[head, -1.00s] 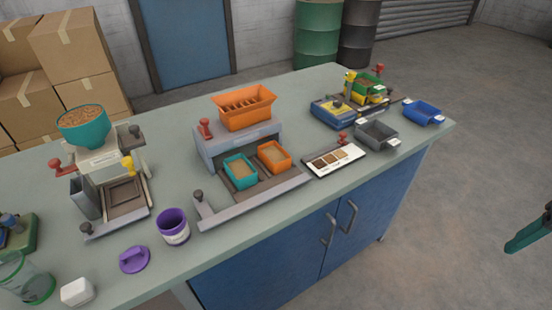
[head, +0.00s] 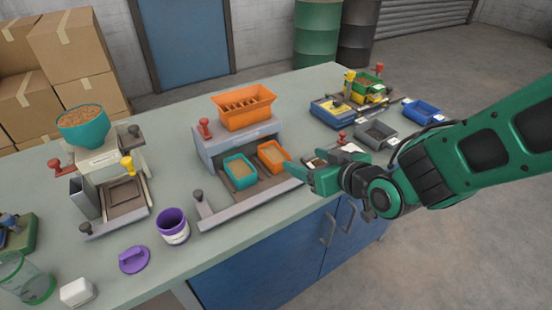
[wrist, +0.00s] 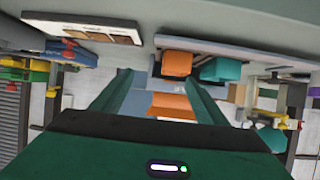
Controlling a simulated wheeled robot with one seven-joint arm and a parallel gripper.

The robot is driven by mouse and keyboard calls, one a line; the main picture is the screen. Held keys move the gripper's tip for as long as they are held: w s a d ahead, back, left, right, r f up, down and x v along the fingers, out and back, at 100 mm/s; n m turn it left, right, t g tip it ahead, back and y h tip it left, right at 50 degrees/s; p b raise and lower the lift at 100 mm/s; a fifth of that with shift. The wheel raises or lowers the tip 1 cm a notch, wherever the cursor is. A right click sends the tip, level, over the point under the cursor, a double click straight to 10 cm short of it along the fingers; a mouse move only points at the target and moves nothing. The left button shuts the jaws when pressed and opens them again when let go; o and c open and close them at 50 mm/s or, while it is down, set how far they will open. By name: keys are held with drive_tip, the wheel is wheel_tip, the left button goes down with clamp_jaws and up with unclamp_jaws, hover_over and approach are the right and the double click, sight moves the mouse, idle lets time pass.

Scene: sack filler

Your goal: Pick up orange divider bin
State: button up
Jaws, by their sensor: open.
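A small orange bin (head: 273,156) with tan fill sits on the grey filler's tray beside a teal bin (head: 240,171). A larger orange hopper (head: 244,107) with several dividers across it stands on top of the same filler. My gripper (head: 303,176) is open and empty, just right of and nearer than the small orange bin, apart from it. In the wrist view the small orange bin (wrist: 177,63) and teal bin (wrist: 220,69) show ahead of the fingers. A larger orange shape (wrist: 171,106) shows between the fingers (wrist: 157,80).
The sample card (head: 312,160) is partly hidden behind my gripper. A grey bin (head: 376,135), a blue bin (head: 422,111) and a yellow-green machine (head: 366,88) stand to the right. A purple cup (head: 173,225) and a teal-bowled machine (head: 84,128) stand left.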

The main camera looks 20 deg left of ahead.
sight(266, 147)
drive_tip(key=a, duration=0.1)
drive_tip(key=s+a, duration=0.1)
drive_tip(key=shift+s+a+r+n+y, duration=0.1)
drive_tip(key=shift+s+a+n+y, duration=0.05)
drive_tip(key=shift+a+n+y, duration=0.2)
drive_tip(key=x, duration=0.4)
drive_tip(key=shift+x, duration=3.3)
drive_tip(key=shift+a+r, duration=0.1)
drive_tip(key=shift+r, duration=0.05)
drive_tip(key=shift+c, duration=0.3)
drive_tip(key=c, duration=1.1)
drive_tip(key=shift+r, duration=0.15)
